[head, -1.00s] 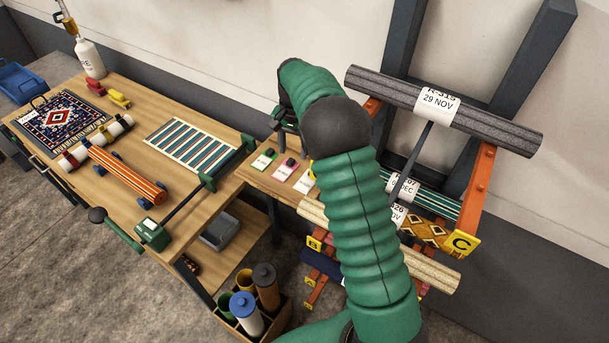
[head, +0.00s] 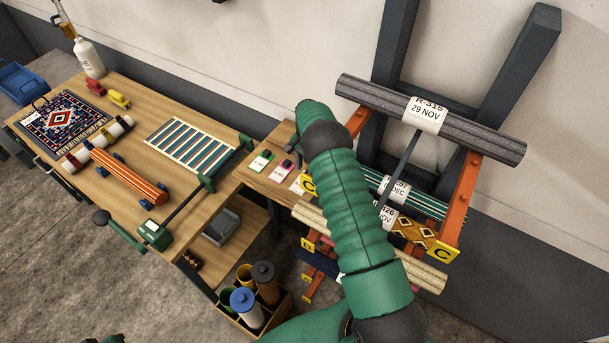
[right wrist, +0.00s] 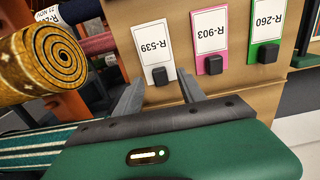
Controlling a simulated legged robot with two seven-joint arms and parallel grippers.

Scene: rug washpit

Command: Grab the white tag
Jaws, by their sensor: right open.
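The white tag (right wrist: 153,48), marked R-539, stands at the left of a row of three tags in the right wrist view, with a dark block at its lower edge. In the head view the white tag (head: 296,187) is partly hidden by my right arm. My right gripper (right wrist: 160,92) is open and empty. Its two fingers point toward the tag and its block, one to either side, apparently short of them. My left gripper's jaws do not show.
A pink tag (right wrist: 211,40) and a green tag (right wrist: 265,38) stand beside the white one. A rolled gold rug (right wrist: 45,65) is close on the left in the right wrist view. The rack with a grey roll (head: 470,132) stands right of my arm.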

